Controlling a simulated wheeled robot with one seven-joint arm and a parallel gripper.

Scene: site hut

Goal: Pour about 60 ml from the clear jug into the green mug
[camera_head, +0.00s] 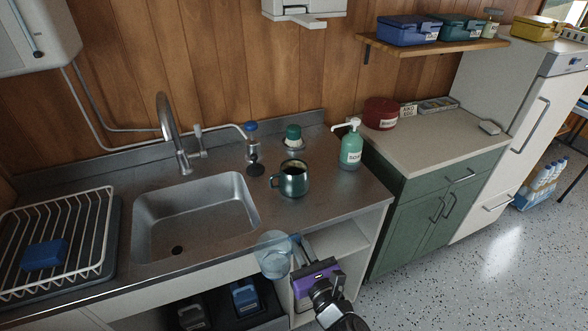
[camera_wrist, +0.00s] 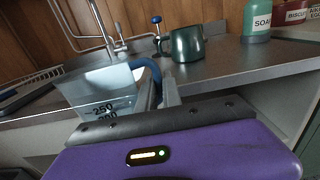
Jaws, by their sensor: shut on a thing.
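The clear jug (camera_head: 274,256) is in my gripper (camera_head: 297,246), in front of the counter's front edge. In the wrist view the jug (camera_wrist: 98,92) shows at the left with measuring marks, 250 among them, and a blue handle (camera_wrist: 152,72) between my fingers. The jug looks roughly upright; I cannot make out its liquid level. The green mug (camera_head: 293,181) stands upright on the steel counter, behind and above the jug in the head view, apart from it. Its handle points left. It also shows in the wrist view (camera_wrist: 187,45). The mug's inside looks dark.
The sink (camera_head: 195,215) lies left of the mug. A dish rack (camera_head: 60,240) is far left. An open shelf lies under the counter.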

